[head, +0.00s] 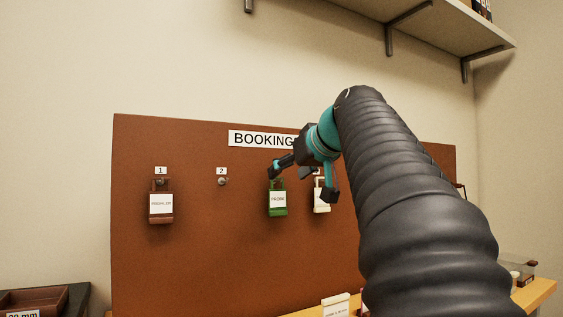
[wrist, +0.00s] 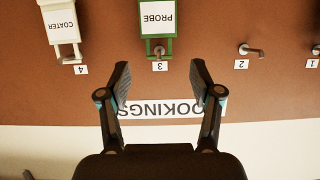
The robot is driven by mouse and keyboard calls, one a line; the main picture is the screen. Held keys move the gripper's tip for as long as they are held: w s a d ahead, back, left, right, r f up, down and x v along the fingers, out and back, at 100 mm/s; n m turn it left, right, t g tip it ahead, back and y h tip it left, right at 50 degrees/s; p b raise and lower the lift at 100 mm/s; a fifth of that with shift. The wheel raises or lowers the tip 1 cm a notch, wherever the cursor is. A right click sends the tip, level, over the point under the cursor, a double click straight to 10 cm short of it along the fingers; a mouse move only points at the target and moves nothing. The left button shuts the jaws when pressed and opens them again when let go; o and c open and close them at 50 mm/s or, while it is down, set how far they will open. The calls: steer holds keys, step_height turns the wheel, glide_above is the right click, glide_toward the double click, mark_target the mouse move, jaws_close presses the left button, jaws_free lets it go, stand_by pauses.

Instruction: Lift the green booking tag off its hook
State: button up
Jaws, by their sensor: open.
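The green booking tag (head: 277,205) with a white PROBE label hangs on its hook on the brown board. In the wrist view, which is upside down, the green tag (wrist: 173,46) hangs from hook 3 (wrist: 160,52), its far end cut off by the picture edge. My gripper (head: 302,182) is in front of the board, near the green tag's upper part. In the wrist view the fingers of my gripper (wrist: 160,72) are spread wide, with nothing between them. The hook and tag top line up with the gap, apart from the fingertips.
A white COATER tag (head: 321,204) hangs close by on hook 4, partly behind my gripper. A brown tag (head: 161,208) hangs on hook 1. Hook 2 (head: 222,181) is bare. A shelf (head: 430,30) is above, and a wooden table (head: 536,294) below.

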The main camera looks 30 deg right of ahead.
mark_target(280, 179)
steer(key=shift+x, duration=2.6)
steer(key=shift+f, duration=0.1)
jaws_close()
steer(key=shift+r+p, duration=0.55)
steer(key=shift+p, duration=0.1)
steer(key=shift+s, duration=0.1)
steer(key=s+b, duration=0.3)
steer(key=s, duration=0.5)
steer(key=shift+d, duration=0.15)
